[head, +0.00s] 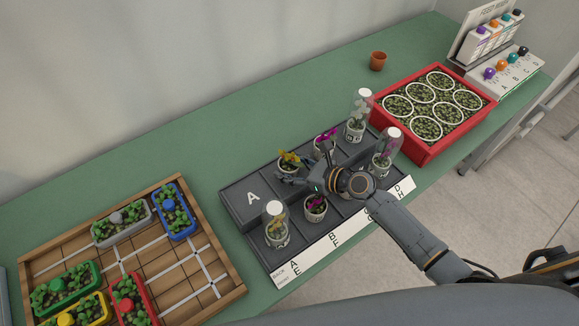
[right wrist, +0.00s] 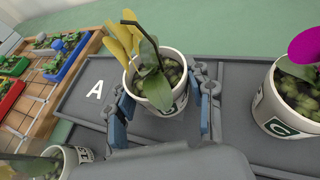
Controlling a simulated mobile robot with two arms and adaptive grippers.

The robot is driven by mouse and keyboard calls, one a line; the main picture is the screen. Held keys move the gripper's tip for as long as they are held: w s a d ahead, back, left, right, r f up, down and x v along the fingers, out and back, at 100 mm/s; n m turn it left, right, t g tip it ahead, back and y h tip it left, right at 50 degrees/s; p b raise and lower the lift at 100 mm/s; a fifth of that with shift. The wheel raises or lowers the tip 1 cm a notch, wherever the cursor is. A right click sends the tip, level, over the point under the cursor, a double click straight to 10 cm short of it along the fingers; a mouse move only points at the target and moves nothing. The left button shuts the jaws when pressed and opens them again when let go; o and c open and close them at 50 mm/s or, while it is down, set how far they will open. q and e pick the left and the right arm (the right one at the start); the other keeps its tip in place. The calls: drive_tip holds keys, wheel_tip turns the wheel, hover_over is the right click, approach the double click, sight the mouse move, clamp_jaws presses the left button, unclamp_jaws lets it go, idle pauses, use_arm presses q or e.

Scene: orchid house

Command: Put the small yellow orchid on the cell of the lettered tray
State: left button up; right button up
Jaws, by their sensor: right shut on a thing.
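The small yellow orchid (head: 289,160) stands in a white pot with a dark letter label, partly hidden in the head view by my right gripper (head: 291,178). In the right wrist view the orchid's pot (right wrist: 172,88) sits upright between blue-padded fingers, and the gripper is shut on it. The lettered tray (head: 245,220) is dark grey with two rows of cells. Its back-left cell (head: 252,197), marked A, is empty, and the orchid is just right of it. I cannot tell whether the pot touches the tray. My left gripper is out of view.
A domed pot (head: 276,232) stands in front of cell A. A magenta orchid (head: 325,142), a dark-flowered pot (head: 315,207) and domed pots (head: 357,112) (head: 384,150) occupy other cells. A wooden crate (head: 237,290) lies left, a red tray (head: 433,150) right.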

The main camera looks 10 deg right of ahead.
drive_tip(key=o, duration=0.8)
drive_tip(key=shift+f, duration=0.15)
drive_tip(key=o, duration=0.4)
drive_tip(key=shift+c, duration=0.2)
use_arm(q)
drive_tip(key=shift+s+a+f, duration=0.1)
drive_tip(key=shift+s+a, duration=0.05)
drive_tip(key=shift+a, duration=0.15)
use_arm(e)
drive_tip(key=shift+o, duration=0.6)
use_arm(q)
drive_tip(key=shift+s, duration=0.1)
use_arm(e)
drive_tip(key=shift+r, duration=0.25)
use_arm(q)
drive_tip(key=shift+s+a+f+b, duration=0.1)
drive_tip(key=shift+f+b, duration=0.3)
use_arm(e)
drive_tip(key=v, duration=1.2)
